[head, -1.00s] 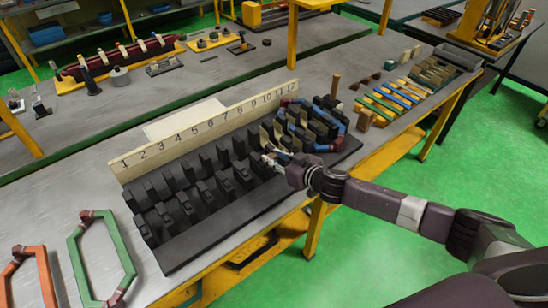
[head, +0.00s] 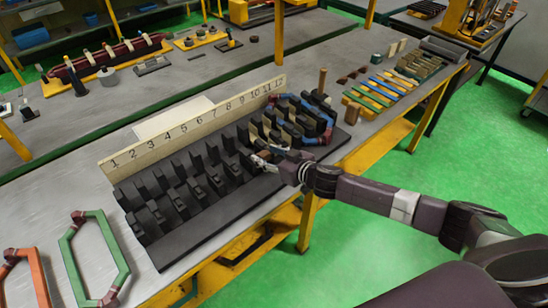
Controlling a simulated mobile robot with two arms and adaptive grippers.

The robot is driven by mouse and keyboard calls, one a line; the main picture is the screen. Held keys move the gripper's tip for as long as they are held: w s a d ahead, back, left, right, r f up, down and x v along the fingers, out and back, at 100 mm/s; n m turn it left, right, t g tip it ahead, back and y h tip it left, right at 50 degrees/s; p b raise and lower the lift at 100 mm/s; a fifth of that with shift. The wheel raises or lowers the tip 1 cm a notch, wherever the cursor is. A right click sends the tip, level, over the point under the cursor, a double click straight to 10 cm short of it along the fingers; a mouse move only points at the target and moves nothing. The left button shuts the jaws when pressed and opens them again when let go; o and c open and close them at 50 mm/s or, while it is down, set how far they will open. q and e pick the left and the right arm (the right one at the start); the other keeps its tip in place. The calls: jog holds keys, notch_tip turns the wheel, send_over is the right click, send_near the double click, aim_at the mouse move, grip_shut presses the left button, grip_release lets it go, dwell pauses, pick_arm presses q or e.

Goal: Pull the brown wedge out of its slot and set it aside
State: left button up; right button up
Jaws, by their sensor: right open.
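The black stator block (head: 200,222) lies on the bench, with rows of black teeth and slots along a cream strip numbered 1 to 12 (head: 200,125). Blue and red coils (head: 322,113) sit in its right-hand slots. A small brown piece, apparently the brown wedge (head: 264,154), shows at the fingertips of my right gripper (head: 262,160). The gripper is open at the block's front right side, near cream slot pieces (head: 254,132). The fingers partly hide the piece, so I cannot tell whether they touch it. My left gripper is out of view.
Green (head: 92,258) and orange (head: 20,277) coil frames lie at the left. A brown upright peg (head: 322,80) and a wooden block (head: 352,112) stand behind the coils. Coloured strips (head: 385,88) lie at the right.

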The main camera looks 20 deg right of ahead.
jog(key=v, duration=1.2)
jog(key=shift+w, duration=0.1)
